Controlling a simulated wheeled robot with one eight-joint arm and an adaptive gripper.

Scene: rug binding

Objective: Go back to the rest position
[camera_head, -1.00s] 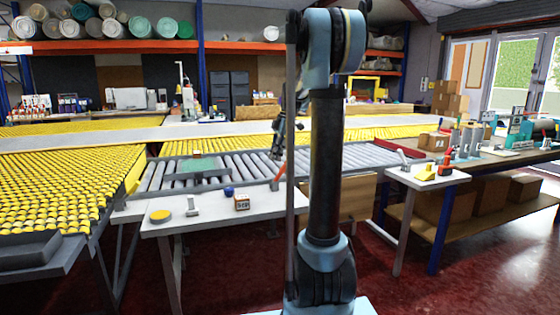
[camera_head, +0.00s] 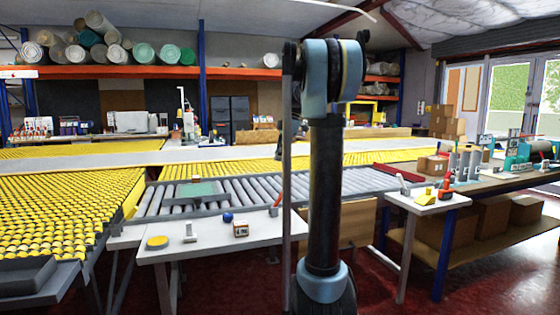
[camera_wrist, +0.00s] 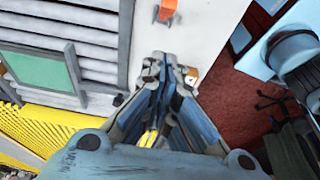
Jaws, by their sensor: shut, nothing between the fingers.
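My gripper (camera_wrist: 168,68) is shut and empty in the wrist view, its fingers over the white worktable (camera_wrist: 195,25). In the head view my upright arm hides most of it. An orange tool (camera_wrist: 166,10) lies on the tabletop ahead of the fingertips in the wrist view; it also shows in the head view (camera_head: 273,212). A small box (camera_wrist: 191,76) shows in part beside the fingers. On the same table in the head view are a yellow disc (camera_head: 157,242), a small grey-white item (camera_head: 190,233), a blue ball (camera_head: 228,217) and a small labelled box (camera_head: 241,229).
A green panel (camera_head: 196,190) lies on the roller conveyor (camera_head: 255,188) behind the table. Yellow roller beds (camera_head: 60,210) fill the left. A side table (camera_head: 425,203) holds tools at right, beside a long bench with cardboard boxes (camera_head: 432,166). Red floor is open at lower right.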

